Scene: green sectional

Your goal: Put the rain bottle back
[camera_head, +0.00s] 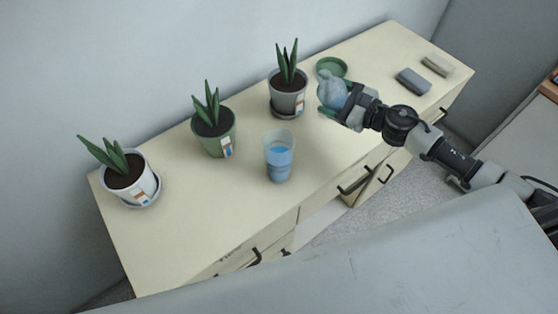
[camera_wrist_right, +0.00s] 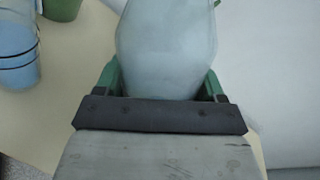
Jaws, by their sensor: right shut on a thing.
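The rain bottle (camera_head: 331,89) is a pale blue-grey rounded bottle. My right gripper (camera_head: 340,106) is shut on it, at the front right of a green saucer (camera_head: 331,67) on the cabinet top. In the right wrist view the bottle (camera_wrist_right: 165,45) fills the space between the green fingers of the gripper (camera_wrist_right: 163,80). Its top is cut off there. I cannot tell whether its base touches the cabinet top. My left gripper is not in view.
The cream cabinet (camera_head: 220,205) carries three potted plants: white pot (camera_head: 140,186), green pot (camera_head: 215,138), grey pot (camera_head: 288,98). A clear cup (camera_head: 279,156) with blue contents stands in front. Two small blocks, dark grey (camera_head: 413,81) and beige (camera_head: 437,66), lie at the right end.

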